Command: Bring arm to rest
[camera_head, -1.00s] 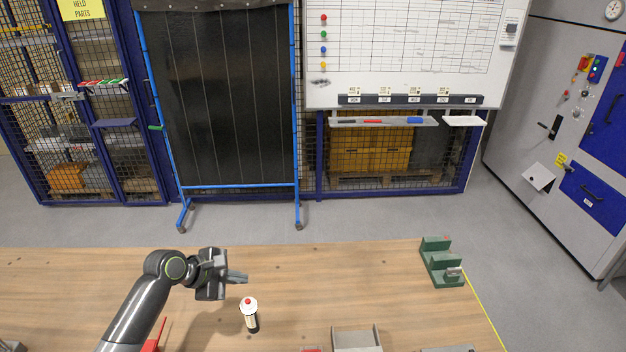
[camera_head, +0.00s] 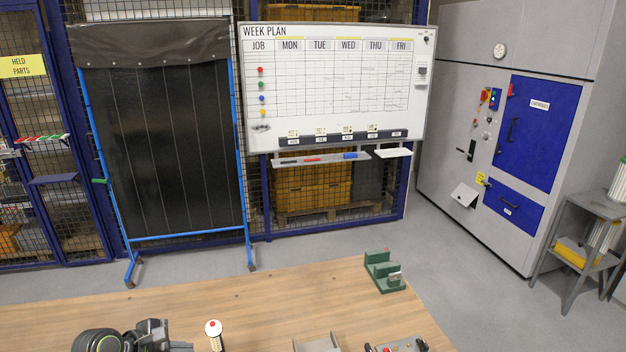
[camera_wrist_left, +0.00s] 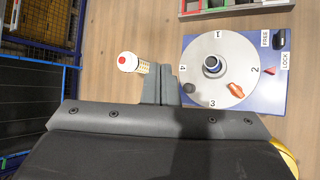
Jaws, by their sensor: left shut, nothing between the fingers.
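My left gripper (camera_head: 182,347) is at the bottom edge of the head view, over the wooden table, with its fingers pointing right. In the left wrist view its fingers (camera_wrist_left: 160,86) are together and hold nothing. The rotary jig shows in the left wrist view: a grey disc (camera_wrist_left: 213,60) numbered 1 to 4 on a blue base (camera_wrist_left: 273,98). An orange part sits on the disc between 2 and 3, and a dark round part lies near its left edge. A black knob (camera_wrist_left: 280,39) is beside the FREE and LOCK labels. My right gripper is not in view.
A white bottle with a red top (camera_head: 213,329) stands just right of the left gripper. A green stepped block (camera_head: 383,272) is near the table's far right corner. A grey tray (camera_head: 318,342) is at the bottom edge. The table's far middle is clear.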

